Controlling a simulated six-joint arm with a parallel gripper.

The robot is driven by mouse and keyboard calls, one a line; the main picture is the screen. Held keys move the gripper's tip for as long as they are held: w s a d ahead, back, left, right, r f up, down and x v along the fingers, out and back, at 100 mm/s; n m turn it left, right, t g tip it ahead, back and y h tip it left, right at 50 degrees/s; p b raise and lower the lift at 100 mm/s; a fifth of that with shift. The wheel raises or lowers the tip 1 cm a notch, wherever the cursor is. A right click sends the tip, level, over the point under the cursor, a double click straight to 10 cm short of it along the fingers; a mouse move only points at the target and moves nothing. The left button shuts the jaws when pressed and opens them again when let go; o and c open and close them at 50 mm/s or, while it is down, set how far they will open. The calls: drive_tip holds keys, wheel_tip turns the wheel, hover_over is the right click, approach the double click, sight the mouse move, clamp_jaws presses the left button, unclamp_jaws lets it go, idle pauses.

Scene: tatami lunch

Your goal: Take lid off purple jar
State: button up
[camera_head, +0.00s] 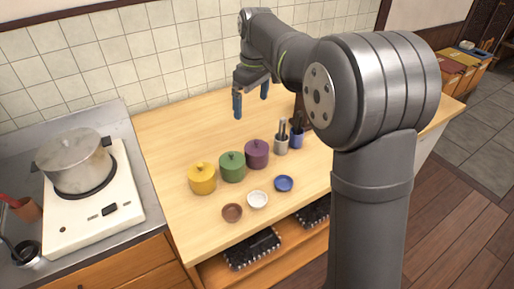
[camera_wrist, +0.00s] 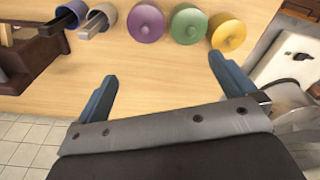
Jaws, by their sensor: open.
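The purple jar (camera_head: 256,154) stands on the wooden counter with its lid on, at the right end of a row with a green jar (camera_head: 232,167) and a yellow jar (camera_head: 202,178). In the wrist view the purple jar (camera_wrist: 146,22) shows from above near the top, its round lid and knob in sight. My gripper (camera_head: 251,104) is open and empty, above the counter behind the jars. In the wrist view my gripper's blue fingers (camera_wrist: 162,72) are wide apart, and the purple jar is beyond them.
A grey cup (camera_head: 281,145) and a blue cup (camera_head: 297,139), both with utensils, stand just right of the purple jar. Brown (camera_head: 232,212), white (camera_head: 257,199) and blue (camera_head: 284,183) small dishes lie in front. A pot (camera_head: 74,160) sits on a stove at left. The counter's back left is clear.

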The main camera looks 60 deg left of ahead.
drive_tip(key=w+a+n, duration=0.1)
drive_tip(key=w+n, duration=0.2)
drive_tip(key=n, duration=0.1)
approach(257, 141)
drive_tip(key=shift+h, duration=0.4)
drive_tip(key=f, duration=0.5)
drive_tip(key=shift+a, duration=0.3)
drive_tip(key=shift+s+a+f, duration=0.15)
drive_tip(key=shift+f, duration=2.6)
drive_tip(key=shift+c, duration=0.2)
drive_tip(key=c, duration=1)
